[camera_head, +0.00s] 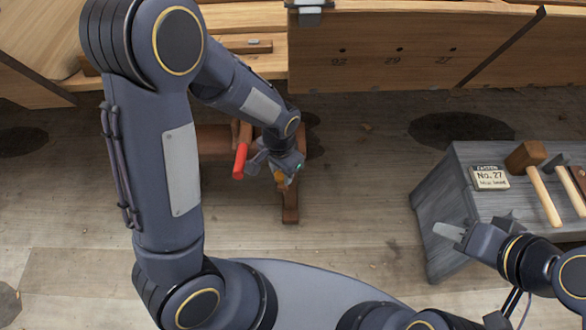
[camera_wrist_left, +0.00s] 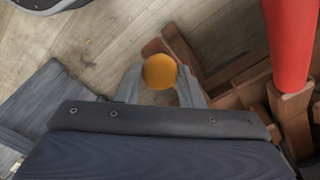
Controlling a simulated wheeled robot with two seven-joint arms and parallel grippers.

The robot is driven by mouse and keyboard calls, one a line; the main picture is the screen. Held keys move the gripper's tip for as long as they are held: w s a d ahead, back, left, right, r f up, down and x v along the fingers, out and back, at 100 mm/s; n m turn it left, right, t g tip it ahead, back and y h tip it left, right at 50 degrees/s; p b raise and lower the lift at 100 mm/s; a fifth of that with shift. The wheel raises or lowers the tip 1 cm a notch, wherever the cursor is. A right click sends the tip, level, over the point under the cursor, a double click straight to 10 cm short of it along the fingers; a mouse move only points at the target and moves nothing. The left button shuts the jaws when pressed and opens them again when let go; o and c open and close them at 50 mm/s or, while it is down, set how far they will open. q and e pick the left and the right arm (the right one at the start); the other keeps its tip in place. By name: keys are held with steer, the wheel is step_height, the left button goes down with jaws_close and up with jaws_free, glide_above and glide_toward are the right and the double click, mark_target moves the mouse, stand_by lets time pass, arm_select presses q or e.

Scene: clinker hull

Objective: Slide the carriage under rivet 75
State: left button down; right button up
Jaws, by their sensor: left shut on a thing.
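The carriage looks to be the reddish-brown wooden frame (camera_head: 290,207) low on the floor beside the hull planking; my left arm partly hides it. A red bar (camera_head: 240,161) stands up from it, and also shows in the left wrist view (camera_wrist_left: 289,45). My left gripper (camera_head: 279,172) is shut on an orange round knob (camera_wrist_left: 160,71), which sits between its fingertips in the left wrist view. The hull plank (camera_head: 400,50) carries several dark rivet holes with small numbers; I cannot read a 75.
A grey bench (camera_head: 440,200) at the right holds a card reading No. 27 (camera_head: 489,178) and a wooden mallet (camera_head: 535,175). A metal clamp (camera_head: 310,10) sits on the plank's top edge. The floor (camera_head: 360,180) between carriage and bench is clear.

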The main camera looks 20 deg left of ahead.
arm_select(q)
steer(key=s+a, duration=0.2)
steer(key=a, duration=0.4)
steer(key=shift+a, duration=0.35)
steer(key=c, duration=1)
jaws_free()
step_height(320, 180, up, 8)
steer(key=p, duration=0.3)
